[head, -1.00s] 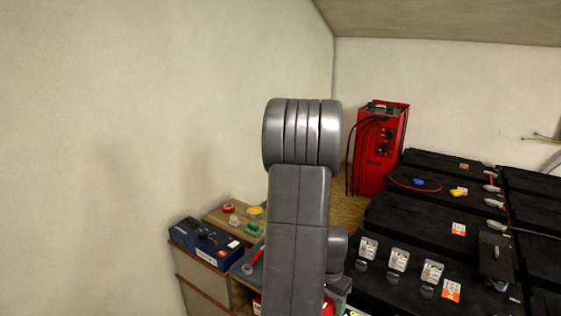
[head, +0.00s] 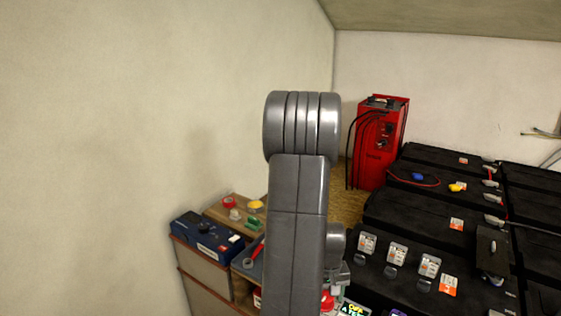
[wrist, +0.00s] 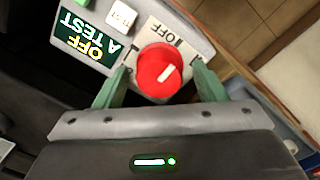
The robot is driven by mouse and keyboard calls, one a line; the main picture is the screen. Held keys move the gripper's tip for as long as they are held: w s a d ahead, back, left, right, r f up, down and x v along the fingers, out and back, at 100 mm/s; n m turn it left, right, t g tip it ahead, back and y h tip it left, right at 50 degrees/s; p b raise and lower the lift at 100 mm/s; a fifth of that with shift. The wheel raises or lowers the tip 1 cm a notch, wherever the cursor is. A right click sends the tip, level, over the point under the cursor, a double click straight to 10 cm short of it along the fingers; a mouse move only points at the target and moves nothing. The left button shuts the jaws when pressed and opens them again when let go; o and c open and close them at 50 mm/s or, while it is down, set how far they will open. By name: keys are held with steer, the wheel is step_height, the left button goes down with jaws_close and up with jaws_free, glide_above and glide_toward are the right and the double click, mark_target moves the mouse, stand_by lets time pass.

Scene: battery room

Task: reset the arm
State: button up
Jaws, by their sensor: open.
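My grey arm (head: 297,215) stands upright in the middle of the head view and hides part of the scene behind it. My gripper (wrist: 160,76) shows in the wrist view with two green fingers spread apart. A round red knob (wrist: 158,72) with a white mark sits between the fingers, on a grey panel (wrist: 190,40). I cannot tell whether the fingers touch it. The panel has a green display (wrist: 88,38) reading OFF and A TEST, and an OFF label. In the head view the red knob (head: 327,302) shows low beside my arm.
Black battery blocks (head: 410,215) with loose leads fill the right side. A red charger (head: 382,143) stands behind them. A wooden cabinet (head: 205,272) at the left carries a blue box (head: 206,236) and small coloured parts. The wall left of my arm is bare.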

steer(key=n+p, duration=0.1)
steer(key=n, duration=0.3)
steer(key=shift+n+p, duration=0.3)
steer(key=shift+n, duration=1.4)
